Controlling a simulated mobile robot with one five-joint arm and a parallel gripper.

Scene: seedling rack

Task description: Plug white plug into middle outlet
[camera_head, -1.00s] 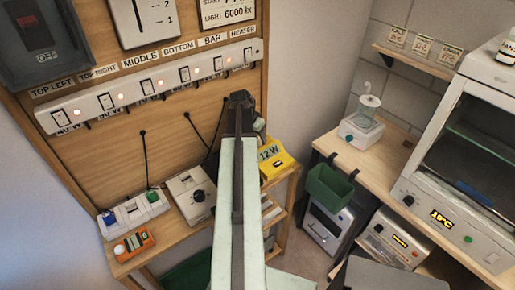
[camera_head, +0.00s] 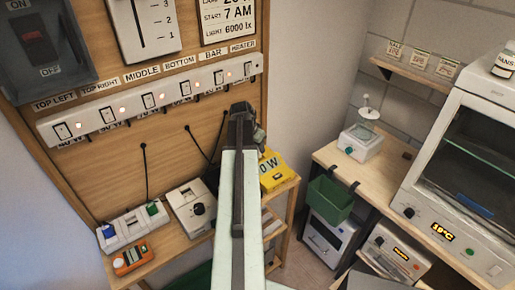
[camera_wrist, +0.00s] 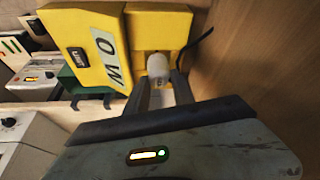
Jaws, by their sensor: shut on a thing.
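In the wrist view, my gripper (camera_wrist: 161,80) is shut on a small white plug (camera_wrist: 158,66). The plug is in front of the yellow meter's (camera_wrist: 95,30) socket side; I cannot tell whether it is still partly in. The meter reads 0 W and also shows in the head view (camera_head: 268,183), just right of my arm, which hides my fingertips there. A white outlet block (camera_head: 127,231) sits on the shelf at lower left, with a blue plug (camera_head: 108,231) at its left and a green plug (camera_head: 152,209) at its right. Its middle position shows no coloured plug.
A white box with a black knob (camera_head: 191,207) stands between the outlet block and my arm. An orange meter (camera_head: 131,258) lies in front of the block. Cords hang down the wooden panel above. A labelled switch strip (camera_head: 150,112) runs across the panel.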

